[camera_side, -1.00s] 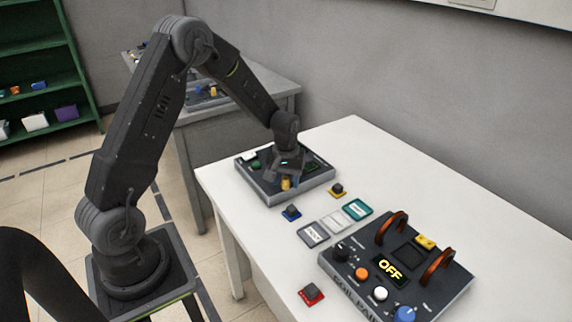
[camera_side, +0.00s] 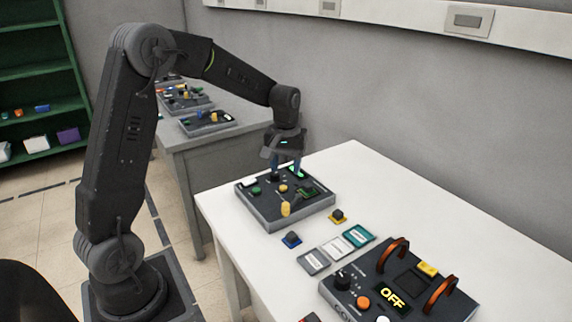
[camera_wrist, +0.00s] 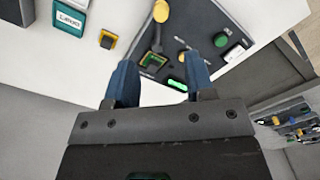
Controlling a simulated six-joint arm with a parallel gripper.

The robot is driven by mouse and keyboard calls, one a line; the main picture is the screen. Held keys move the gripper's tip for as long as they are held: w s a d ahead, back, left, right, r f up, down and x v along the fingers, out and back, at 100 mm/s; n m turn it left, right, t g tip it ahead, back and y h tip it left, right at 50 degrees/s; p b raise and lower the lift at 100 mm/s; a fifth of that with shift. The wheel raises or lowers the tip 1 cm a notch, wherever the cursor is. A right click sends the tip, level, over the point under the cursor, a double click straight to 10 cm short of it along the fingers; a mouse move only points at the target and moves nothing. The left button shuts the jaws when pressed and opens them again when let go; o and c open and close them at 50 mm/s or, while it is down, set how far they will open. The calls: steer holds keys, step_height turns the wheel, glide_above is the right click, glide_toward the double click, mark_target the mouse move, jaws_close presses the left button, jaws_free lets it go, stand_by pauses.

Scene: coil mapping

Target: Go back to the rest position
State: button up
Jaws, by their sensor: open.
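My gripper (camera_side: 286,163) is above the back part of the dark control panel (camera_side: 268,216) on the white table, pointing down. Its two blue fingers are apart with nothing between them; they also show in the wrist view (camera_wrist: 160,72). The panel has a yellow lever (camera_side: 286,209), a green button (camera_side: 255,191), a white button (camera_side: 250,182) and a lit green indicator (camera_side: 297,170). In the wrist view the panel (camera_wrist: 205,20) lies beyond the fingertips, apart from them as far as I can tell.
A coil panel (camera_side: 345,297) with two copper coils and a display reading OFF stands at the front right. A grey side table (camera_side: 190,150) with other panels stands behind.

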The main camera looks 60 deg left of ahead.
stand_by(0.4)
steer(key=s+d+r+m+t, duration=0.2)
steer(key=s+d+r+m, duration=0.2)
steer(key=s+d, duration=0.3)
steer(key=s+d+r+m+t, duration=0.3)
steer(key=s+d+r, duration=0.3)
steer(key=s, duration=0.8)
steer(key=shift+s+d+r+m+t, duration=0.2)
steer(key=shift+s+d+m+t, duration=0.1)
steer(key=shift+d+m, duration=0.65)
